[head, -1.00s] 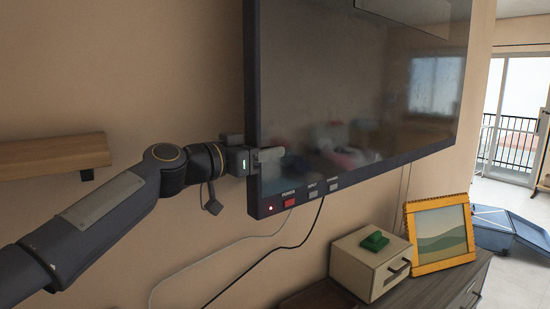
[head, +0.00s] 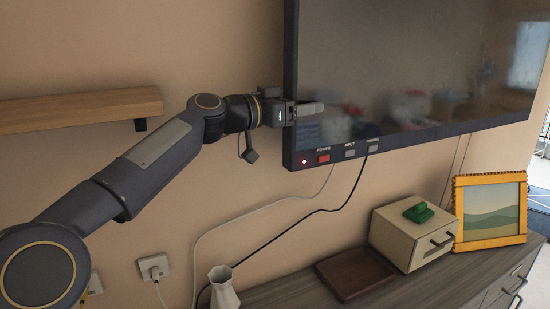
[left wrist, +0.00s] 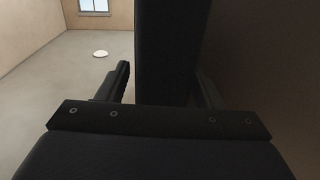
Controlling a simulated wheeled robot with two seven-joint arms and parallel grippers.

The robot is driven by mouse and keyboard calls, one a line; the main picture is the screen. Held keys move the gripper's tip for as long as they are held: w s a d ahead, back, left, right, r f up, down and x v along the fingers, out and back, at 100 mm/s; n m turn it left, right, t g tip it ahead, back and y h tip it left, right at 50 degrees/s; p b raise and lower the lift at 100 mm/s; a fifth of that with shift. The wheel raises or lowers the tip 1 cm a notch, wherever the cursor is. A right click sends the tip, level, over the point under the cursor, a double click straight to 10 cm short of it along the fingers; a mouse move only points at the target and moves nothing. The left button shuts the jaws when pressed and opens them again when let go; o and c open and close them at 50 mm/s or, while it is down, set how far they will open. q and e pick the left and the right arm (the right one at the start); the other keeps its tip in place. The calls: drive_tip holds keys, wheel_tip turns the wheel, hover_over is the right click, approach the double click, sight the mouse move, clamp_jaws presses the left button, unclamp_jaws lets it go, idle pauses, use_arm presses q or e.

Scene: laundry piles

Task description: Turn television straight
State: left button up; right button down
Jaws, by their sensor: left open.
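The television (head: 410,65) is a large dark flat screen beside the beige wall, cut off by the top of the head view. Its lower edge rises to the right, and a red power button shows at its lower left corner. My left gripper (head: 292,107) is at the television's left edge, with one finger in front of the screen and the other hidden behind it. In the left wrist view the television's dark edge (left wrist: 165,50) stands between the two spread fingers (left wrist: 163,92). The gripper is open around the edge. My right gripper is not in view.
A wooden shelf (head: 80,110) is on the wall at left. Below the television a grey cabinet (head: 285,290) carries a white vase (head: 222,287), a brown tray (head: 356,273), a small drawer box (head: 411,238) and a yellow picture frame (head: 490,240). Cables (head: 330,211) hang from the television.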

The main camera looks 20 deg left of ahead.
use_arm(q)
drive_tip(key=shift+d, duration=0.1)
drive_tip(key=s+d+p, duration=0.2)
drive_tip(key=s+d, duration=0.3)
drive_tip(key=d, duration=0.2)
drive_tip(key=b+v, duration=0.4)
drive_tip(key=v, duration=0.4)
drive_tip(key=s+a+f+n+g+y+p, duration=0.2)
drive_tip(key=s+f+n+g+y+p, duration=0.1)
drive_tip(key=s+f, duration=0.6)
drive_tip(key=s+a+f+n+g+y+p, duration=0.2)
drive_tip(key=s+f, duration=0.6)
drive_tip(key=f, duration=0.6)
drive_tip(key=shift+s+a+n+g+y+p, duration=0.4)
drive_tip(key=shift+n+g+p, duration=0.2)
drive_tip(key=shift+n, duration=0.2)
drive_tip(key=shift+d, duration=0.1)
